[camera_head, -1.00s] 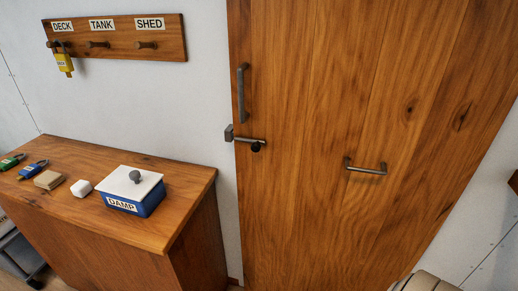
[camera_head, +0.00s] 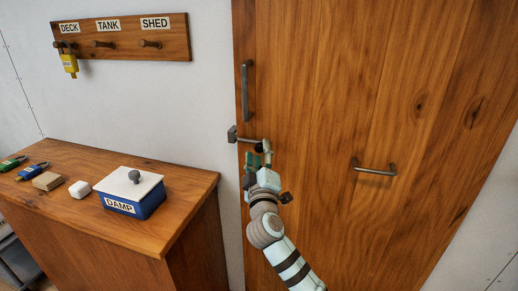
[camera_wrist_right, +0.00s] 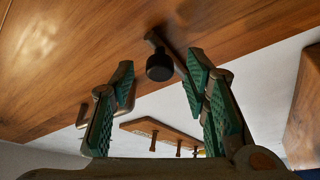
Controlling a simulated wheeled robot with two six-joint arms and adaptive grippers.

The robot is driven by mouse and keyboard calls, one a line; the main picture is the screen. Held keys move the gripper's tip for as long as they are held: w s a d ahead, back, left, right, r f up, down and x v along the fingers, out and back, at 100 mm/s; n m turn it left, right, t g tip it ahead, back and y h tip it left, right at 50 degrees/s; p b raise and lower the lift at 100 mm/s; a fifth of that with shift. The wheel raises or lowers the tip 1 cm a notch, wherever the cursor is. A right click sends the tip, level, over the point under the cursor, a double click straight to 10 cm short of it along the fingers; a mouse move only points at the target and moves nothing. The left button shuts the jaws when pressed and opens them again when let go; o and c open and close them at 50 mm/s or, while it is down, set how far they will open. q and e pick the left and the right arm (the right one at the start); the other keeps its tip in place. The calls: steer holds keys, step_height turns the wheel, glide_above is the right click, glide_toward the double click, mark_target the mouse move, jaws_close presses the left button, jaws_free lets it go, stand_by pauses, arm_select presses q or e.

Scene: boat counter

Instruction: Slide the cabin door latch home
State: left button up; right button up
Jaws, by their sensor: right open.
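The wooden cabin door (camera_head: 330,100) is shut flush in the wall. Its grey latch bolt (camera_head: 247,140) lies level near the door's left edge, beside a grey block (camera_head: 232,134) at the frame. I cannot tell whether the bolt's end is inside that block. My right gripper (camera_head: 257,158) is at the latch, just below the bolt, and partly hides the knob. In the right wrist view the black latch knob (camera_wrist_right: 160,67) sits between the two green-padded fingers, near their tips, with gaps on both sides. The gripper is open. My left gripper is out of view.
A vertical handle (camera_head: 246,90) is above the latch and a horizontal handle (camera_head: 374,168) to its right. A hook board (camera_head: 125,28) hangs above.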

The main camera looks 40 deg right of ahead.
steer(key=shift+x, duration=1.3)
steer(key=shift+c, duration=0.6)
jaws_close()
